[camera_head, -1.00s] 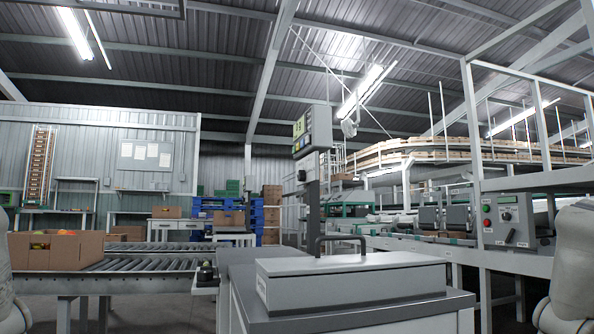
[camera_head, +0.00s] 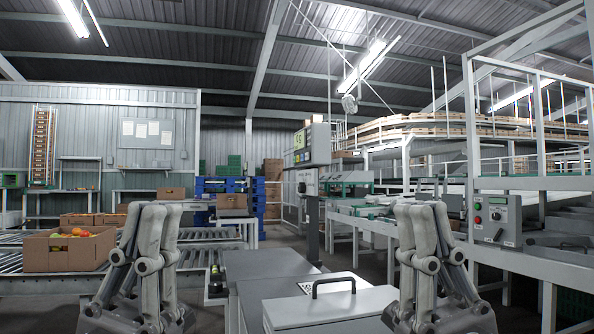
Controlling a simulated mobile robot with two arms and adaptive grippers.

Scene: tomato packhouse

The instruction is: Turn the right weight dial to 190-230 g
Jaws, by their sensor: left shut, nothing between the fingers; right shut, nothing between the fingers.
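A grey control box (camera_head: 497,219) stands on the white frame at right in the head view. It has a small display (camera_head: 497,200), a green button (camera_head: 478,206), a red button (camera_head: 477,220) and a small dark knob (camera_head: 497,235). A second small box with a dark knob (camera_head: 302,187) sits on the post at the centre. The knobs' settings are too small to read, and I cannot tell which is the right weight dial. My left gripper (camera_head: 151,212) and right gripper (camera_head: 421,210) are raised, shut and empty. Neither is seen touching a control.
A grey cabinet (camera_head: 255,264) and a pale box with a black handle (camera_head: 334,287) stand low in front, between my grippers. A display unit (camera_head: 312,145) tops the post. A carton of produce (camera_head: 68,248) sits on the roller conveyor at left. White conveyor frames fill the right.

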